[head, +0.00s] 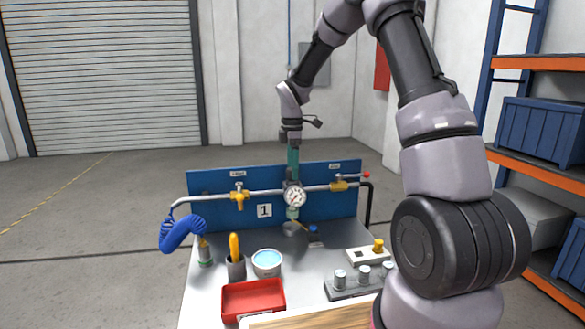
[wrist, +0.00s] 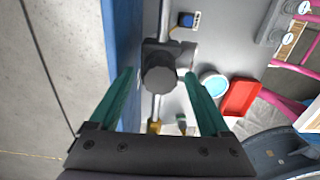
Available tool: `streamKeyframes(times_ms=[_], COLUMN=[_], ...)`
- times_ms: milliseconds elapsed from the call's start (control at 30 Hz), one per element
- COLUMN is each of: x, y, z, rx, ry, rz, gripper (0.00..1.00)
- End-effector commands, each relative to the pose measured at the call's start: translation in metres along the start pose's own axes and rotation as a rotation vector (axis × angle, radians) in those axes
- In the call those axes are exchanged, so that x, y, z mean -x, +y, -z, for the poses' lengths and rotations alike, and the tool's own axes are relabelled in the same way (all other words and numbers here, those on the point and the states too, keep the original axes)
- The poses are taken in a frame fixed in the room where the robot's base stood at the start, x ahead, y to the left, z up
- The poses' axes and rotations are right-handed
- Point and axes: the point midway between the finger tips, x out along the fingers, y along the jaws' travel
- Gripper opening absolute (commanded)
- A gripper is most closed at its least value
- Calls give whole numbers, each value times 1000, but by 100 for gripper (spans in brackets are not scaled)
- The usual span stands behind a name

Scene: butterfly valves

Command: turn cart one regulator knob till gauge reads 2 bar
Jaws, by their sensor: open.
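The regulator knob (wrist: 158,80) is a dark grey ribbed cylinder seen end-on in the wrist view. It sits on a dark regulator body (wrist: 178,54) on the pipe. My gripper (wrist: 158,74) is open, with one teal finger on each side of the knob and visible gaps between. In the head view my gripper (head: 293,162) points down from above the regulator and hides the knob. The round white gauge (head: 294,196) faces forward below it; its needle is too small to read surely. A sign with the number 1 (head: 264,211) is on the blue back panel (head: 215,183).
Yellow valves sit on the pipe left (head: 239,196) and right (head: 340,186) of the gauge. A blue coiled hose (head: 180,233) hangs at the left. The cart top holds a red tray (head: 253,300), a bowl (head: 267,263) and a metal fitting block (head: 350,288). Shelving (head: 545,63) stands right.

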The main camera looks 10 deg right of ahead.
Motion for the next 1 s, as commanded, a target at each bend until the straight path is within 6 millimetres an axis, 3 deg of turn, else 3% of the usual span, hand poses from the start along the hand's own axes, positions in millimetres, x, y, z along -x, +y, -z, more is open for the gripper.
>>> streamKeyframes(times_ms=[133, 333, 667, 1000], x=[0, 0, 0, 1], y=[0, 0, 0, 0], z=[0, 0, 0, 0], rx=[0, 0, -39, -261], ry=[0, 0, 0, 0], rz=[0, 1, 0, 0], gripper=[77, 0, 0, 0])
